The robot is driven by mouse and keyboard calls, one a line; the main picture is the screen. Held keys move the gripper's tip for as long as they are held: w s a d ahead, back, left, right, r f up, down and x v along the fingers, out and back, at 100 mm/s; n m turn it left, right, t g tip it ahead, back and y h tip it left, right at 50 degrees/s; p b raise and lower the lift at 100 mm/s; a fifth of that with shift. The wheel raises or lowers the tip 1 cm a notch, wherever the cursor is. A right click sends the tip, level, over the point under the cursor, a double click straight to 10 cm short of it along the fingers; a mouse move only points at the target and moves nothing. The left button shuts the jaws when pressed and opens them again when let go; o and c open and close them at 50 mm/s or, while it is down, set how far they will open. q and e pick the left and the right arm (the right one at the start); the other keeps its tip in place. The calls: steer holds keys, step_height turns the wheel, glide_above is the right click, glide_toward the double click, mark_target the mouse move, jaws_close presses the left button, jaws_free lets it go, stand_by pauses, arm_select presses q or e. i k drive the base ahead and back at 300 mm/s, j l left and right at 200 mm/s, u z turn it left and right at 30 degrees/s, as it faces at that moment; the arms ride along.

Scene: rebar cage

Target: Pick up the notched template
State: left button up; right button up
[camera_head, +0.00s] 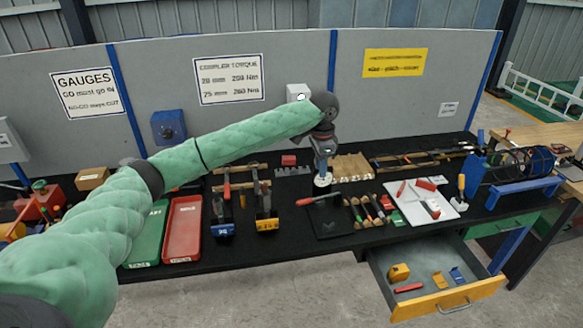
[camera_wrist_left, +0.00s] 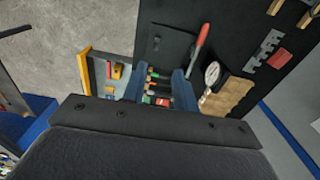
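A grey plate with a notched edge (camera_wrist_left: 264,48) lies on the black table in the left wrist view, beside a small red block (camera_wrist_left: 281,58). A tan wooden block with a notched edge (camera_head: 352,167) stands near the table's middle and also shows in the left wrist view (camera_wrist_left: 230,97). I cannot tell for sure which one is the notched template. My left gripper (camera_head: 322,174) points down over the table, just left of the tan block. In the left wrist view its two blue fingers (camera_wrist_left: 159,88) are apart, with nothing held between them. My right gripper is not in view.
A white round-faced gauge (camera_wrist_left: 211,73) and a red-handled tool (camera_wrist_left: 201,42) lie close to the left gripper. An open drawer (camera_head: 446,300) juts out at the front right. A blue-framed rebar cage (camera_head: 512,170) stands at the right.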

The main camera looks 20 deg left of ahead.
mark_target(301, 170)
steer(key=i+j, duration=1.05)
